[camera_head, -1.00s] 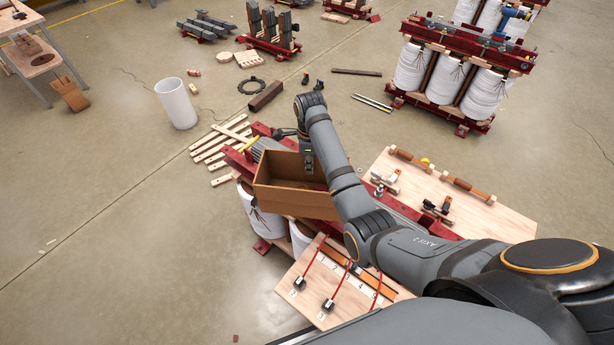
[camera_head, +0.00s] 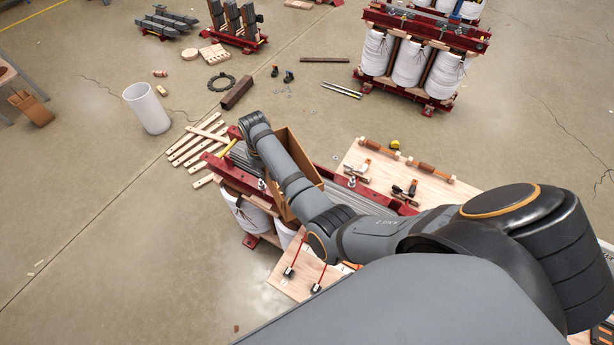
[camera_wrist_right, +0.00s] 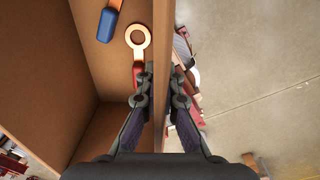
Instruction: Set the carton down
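The carton (camera_head: 303,155) is an open brown box, partly hidden behind my right arm in the head view. It is over the red-framed core (camera_head: 330,203) with its grey bars; I cannot tell whether it touches it. In the right wrist view, the carton (camera_wrist_right: 60,60) holds a blue-handled tool (camera_wrist_right: 106,24) and a tool with an orange ring (camera_wrist_right: 138,40). My right gripper (camera_wrist_right: 158,85) is shut on one carton wall, one finger inside and one outside. Its fingers are hidden in the head view. My left gripper is not in view.
A wooden board (camera_head: 400,172) with tools lies right of the carton. Light wooden slats (camera_head: 195,145) lie on the floor at left, near a white cylinder (camera_head: 147,108). Another core with white coils (camera_head: 412,62) stands behind.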

